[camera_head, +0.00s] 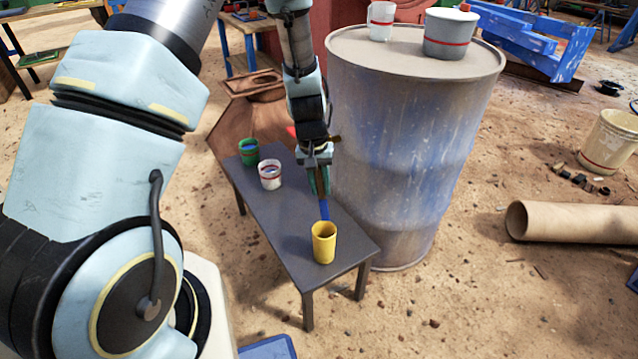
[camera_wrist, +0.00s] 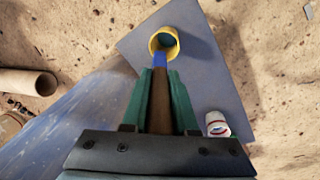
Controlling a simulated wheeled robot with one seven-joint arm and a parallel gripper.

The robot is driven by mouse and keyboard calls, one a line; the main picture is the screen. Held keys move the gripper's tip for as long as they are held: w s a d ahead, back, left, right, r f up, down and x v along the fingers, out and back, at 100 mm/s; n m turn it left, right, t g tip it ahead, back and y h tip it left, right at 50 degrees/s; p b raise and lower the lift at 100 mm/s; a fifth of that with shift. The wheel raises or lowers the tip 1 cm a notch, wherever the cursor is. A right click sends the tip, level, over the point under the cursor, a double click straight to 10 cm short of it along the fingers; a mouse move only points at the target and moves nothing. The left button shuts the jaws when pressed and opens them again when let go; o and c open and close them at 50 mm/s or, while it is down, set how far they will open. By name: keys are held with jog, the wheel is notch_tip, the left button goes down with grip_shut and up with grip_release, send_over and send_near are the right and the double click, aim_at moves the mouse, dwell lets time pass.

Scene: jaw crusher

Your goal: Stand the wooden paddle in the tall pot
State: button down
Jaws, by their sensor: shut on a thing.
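My gripper (camera_head: 319,188) has green fingers and is shut on the wooden paddle, above the small dark table. In the wrist view the paddle's brown shaft (camera_wrist: 160,112) lies between the fingers, and its blue end (camera_wrist: 160,62) sticks out past the fingertips. The blue end also shows in the head view (camera_head: 324,210). The yellow pot (camera_head: 324,245), the tallest-looking on the table, stands upright near the front end. It also shows in the wrist view (camera_wrist: 172,35).
The dark table (camera_head: 290,240) also bears a white pot with a red band (camera_head: 270,178) and a green pot (camera_head: 249,153). A large blue-grey drum (camera_head: 410,140) stands close on the right. A cardboard-coloured tube (camera_head: 570,222) lies on the sandy ground farther right.

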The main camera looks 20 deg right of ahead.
notch_tip(320, 180, down, 13)
jog(key=b, duration=0.8)
jog(key=shift+r, duration=0.2)
dwell(0.3)
jog(key=c, duration=0.6)
grip_release()
notch_tip(320, 180, up, 11)
jog(key=a, duration=0.1)
jog(key=shift+w+a, duration=0.15)
jog(key=shift+w, duration=0.1)
jog(key=shift+f, duration=0.15)
